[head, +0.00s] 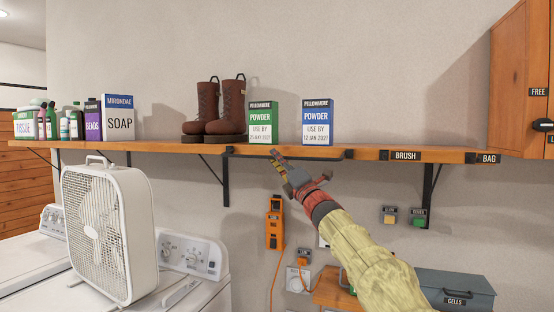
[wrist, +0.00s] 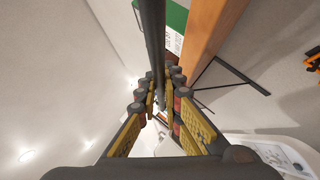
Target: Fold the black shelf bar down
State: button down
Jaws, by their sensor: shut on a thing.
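The black shelf bar (head: 250,156) is a thin dark rod along the front edge of the wooden shelf, below the boots and the powder boxes. It looks raised, about level with the shelf edge. My gripper (head: 277,157) reaches up to it from below right and is shut on it. In the wrist view the bar (wrist: 153,40) runs from the top edge down between the yellow-and-black fingers of my gripper (wrist: 164,92). The exact contact is partly hidden by the fingers.
The wooden shelf (head: 395,150) carries brown boots (head: 222,112), a green powder box (head: 263,122), a blue powder box (head: 317,122) and a soap box (head: 118,118). A white fan (head: 105,230) stands on the machines at left. An orange cabinet (head: 520,75) hangs at right. Wall shows below the shelf.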

jog(key=c, duration=1.9)
grip_release()
jog(key=v, duration=1.2)
